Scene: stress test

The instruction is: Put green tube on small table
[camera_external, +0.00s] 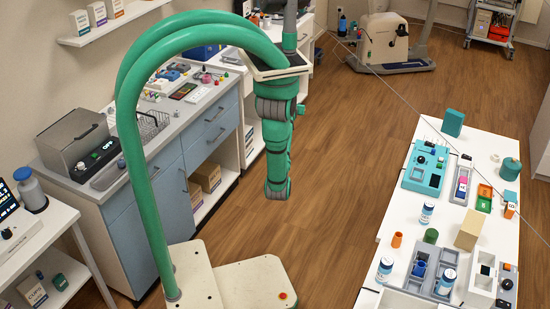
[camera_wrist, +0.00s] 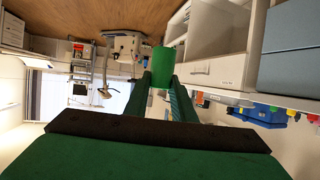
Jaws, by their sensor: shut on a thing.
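The green tube (camera_wrist: 163,66) shows in the wrist view, held between the two fingertips of my gripper (camera_wrist: 162,80), which is shut on it. The tube is in the air, clear of any surface. In the external view my green arm hangs over the floor between the left counter and the right table, and it hides my gripper and the held tube. A white table (camera_external: 47,233) with a lower shelf stands at the left edge; I cannot tell whether it is the small table.
A long white table (camera_external: 398,220) at right carries teal devices, bottles, a green cylinder (camera_external: 431,236) and a tan block (camera_external: 469,230). A blue-fronted counter (camera_external: 140,222) stands at left. Wooden floor (camera_external: 345,165) between them is clear. A beige machine (camera_external: 384,42) stands at the back.

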